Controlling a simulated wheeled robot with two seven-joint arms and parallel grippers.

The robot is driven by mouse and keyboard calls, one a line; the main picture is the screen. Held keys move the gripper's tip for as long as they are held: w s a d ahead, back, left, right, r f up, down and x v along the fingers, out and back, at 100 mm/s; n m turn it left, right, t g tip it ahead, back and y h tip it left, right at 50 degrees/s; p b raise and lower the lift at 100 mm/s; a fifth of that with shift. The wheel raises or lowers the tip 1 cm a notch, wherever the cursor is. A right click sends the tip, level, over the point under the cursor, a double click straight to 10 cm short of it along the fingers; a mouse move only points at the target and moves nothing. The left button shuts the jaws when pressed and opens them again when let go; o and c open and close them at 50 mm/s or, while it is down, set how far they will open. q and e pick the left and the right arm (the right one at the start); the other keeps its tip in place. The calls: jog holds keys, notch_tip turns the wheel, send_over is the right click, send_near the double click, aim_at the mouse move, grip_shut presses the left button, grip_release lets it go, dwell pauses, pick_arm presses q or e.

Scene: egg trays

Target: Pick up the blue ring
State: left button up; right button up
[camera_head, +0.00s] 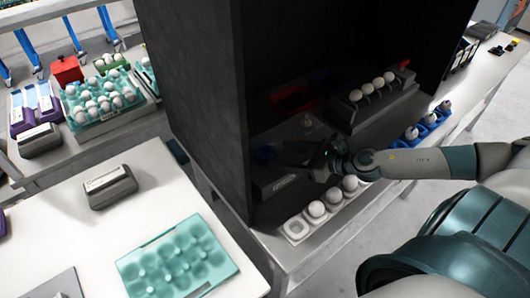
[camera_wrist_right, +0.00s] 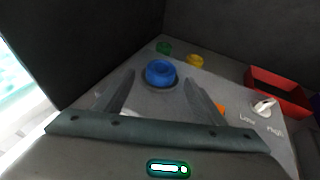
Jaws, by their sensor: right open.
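The blue ring (camera_wrist_right: 161,73) sits on a grey surface inside the dark cabinet in the right wrist view. In the head view it is a dim blue spot (camera_head: 265,153) near the cabinet's left wall. My right gripper (camera_wrist_right: 160,86) is open, its two fingers pointing at the ring from either side, with the ring just beyond or between the tips; I cannot tell which. In the head view my right gripper (camera_head: 300,160) reaches into the cabinet from the right. My left gripper is not in view.
Green (camera_wrist_right: 164,48) and yellow (camera_wrist_right: 195,61) pieces lie behind the ring, and an orange piece (camera_wrist_right: 218,108) is partly hidden by the right finger. A red bin (camera_wrist_right: 280,91) and a white knob (camera_wrist_right: 263,107) are to the right. The dark cabinet wall (camera_head: 195,80) stands close on the left.

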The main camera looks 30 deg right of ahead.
aim_at(261, 150)
dwell(0.5)
jog(key=w+p, duration=0.1)
jog(key=w+a+p, duration=0.1)
jog(key=w+p, duration=0.1)
jog(key=shift+a+f, duration=0.1)
jog(key=shift+w+a+f+p, duration=0.3)
jog(key=shift+w+f+p, duration=0.05)
jog(key=shift+w+p, duration=0.15)
jog(key=shift+w+a+f, duration=0.15)
jog(key=shift+w+f, duration=0.15)
jog(key=c, duration=1.1)
jog(key=shift+r, duration=0.1)
